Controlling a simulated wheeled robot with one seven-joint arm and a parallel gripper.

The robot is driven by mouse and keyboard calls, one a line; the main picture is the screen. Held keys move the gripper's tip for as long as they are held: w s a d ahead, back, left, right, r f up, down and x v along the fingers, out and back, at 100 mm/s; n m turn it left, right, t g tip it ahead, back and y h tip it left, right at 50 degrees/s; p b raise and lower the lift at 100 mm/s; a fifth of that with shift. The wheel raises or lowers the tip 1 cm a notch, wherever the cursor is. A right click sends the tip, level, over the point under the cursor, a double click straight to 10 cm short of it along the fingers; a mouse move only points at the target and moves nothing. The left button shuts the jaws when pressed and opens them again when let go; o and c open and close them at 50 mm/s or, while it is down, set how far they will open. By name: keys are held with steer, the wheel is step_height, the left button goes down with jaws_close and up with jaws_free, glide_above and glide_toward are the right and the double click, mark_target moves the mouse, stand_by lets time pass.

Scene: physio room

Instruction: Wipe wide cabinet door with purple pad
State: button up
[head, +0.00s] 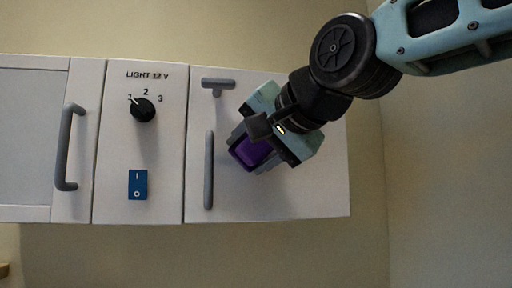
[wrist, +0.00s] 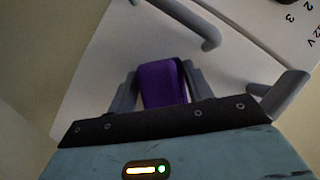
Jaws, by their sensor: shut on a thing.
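The purple pad (head: 252,152) is between the fingers of my gripper (head: 245,146), which is shut on it. The pad also shows in the wrist view (wrist: 162,84), between the two grey fingers (wrist: 160,88). The wide cabinet door (head: 320,190) is the white door on the right, with a grey vertical bar handle and a small grey T-shaped handle above it. The pad is in front of this door, just right of the bar handle. I cannot tell whether the pad touches the door. My gripper hides part of the door's middle.
The bar handle (head: 209,170) and T-shaped handle (head: 218,85) stick out from the door. Left of it, a panel holds a black dial (head: 143,109) and a blue switch (head: 138,185). Another door with a handle (head: 66,147) is at the far left. Wall is below.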

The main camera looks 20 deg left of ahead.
steer(key=shift+f, duration=0.1)
steer(key=shift+s+b, duration=0.2)
steer(key=shift+b, duration=0.15)
steer(key=shift+s+d+b, duration=0.4)
steer(key=shift+s+d, duration=0.1)
steer(key=shift+s, duration=0.25)
steer(key=shift+s+d+b, duration=0.45)
steer(key=shift+s+d, duration=0.05)
steer(key=shift+s, duration=0.3)
steer(key=shift+s+d+b, duration=0.4)
steer(key=shift+s+d, duration=0.1)
steer(key=shift+s, duration=0.25)
steer(key=shift+s+d+b, duration=0.4)
steer(key=shift+s, duration=0.25)
steer(key=shift+s+d+b, duration=0.4)
steer(key=shift+s, duration=0.25)
